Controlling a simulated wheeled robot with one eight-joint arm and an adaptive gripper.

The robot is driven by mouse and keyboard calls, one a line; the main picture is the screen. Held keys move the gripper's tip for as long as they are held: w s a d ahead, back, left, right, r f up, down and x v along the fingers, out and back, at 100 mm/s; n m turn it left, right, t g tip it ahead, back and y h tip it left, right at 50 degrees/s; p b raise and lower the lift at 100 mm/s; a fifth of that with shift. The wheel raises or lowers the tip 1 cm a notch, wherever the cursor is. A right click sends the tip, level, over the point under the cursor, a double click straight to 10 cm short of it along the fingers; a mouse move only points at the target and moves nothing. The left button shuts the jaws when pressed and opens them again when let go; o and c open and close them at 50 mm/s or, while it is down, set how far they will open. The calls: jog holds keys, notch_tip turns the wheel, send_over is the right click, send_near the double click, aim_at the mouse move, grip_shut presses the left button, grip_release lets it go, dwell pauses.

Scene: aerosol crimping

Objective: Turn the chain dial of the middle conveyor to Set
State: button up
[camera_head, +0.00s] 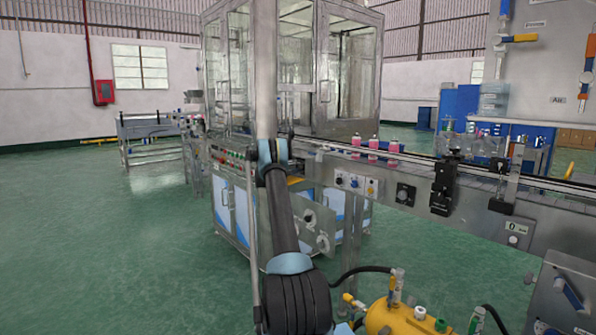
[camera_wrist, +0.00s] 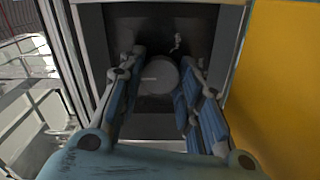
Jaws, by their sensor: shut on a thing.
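In the wrist view, my gripper (camera_wrist: 161,64) has its two blue-padded fingers on either side of a round grey dial (camera_wrist: 158,80). The dial stands out from a dark recessed panel (camera_wrist: 110,25) with a light frame. The fingers are shut on the dial. Its pointer and any lettering, including a Set mark, cannot be read. In the head view, my arm rises through the middle of the picture and my gripper cannot be made out. The conveyor (camera_head: 465,185) runs along the right, with a black knob (camera_head: 404,194) on its side; I cannot tell whether this is the chain dial.
A yellow surface (camera_wrist: 285,90) lies close to the right of my gripper in the wrist view. In the head view, a glass-walled machine (camera_head: 345,75) stands behind my arm. Pink bottles (camera_head: 373,147) stand on the conveyor. A yellow tank (camera_head: 400,320) is low in front. Green floor is clear at left.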

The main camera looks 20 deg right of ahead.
jog(key=o, duration=1)
jog(key=shift+f, duration=0.15)
jog(key=shift+o, duration=0.2)
jog(key=shift+a, duration=0.1)
jog(key=v, duration=1.2)
jog(key=shift+w, duration=0.1)
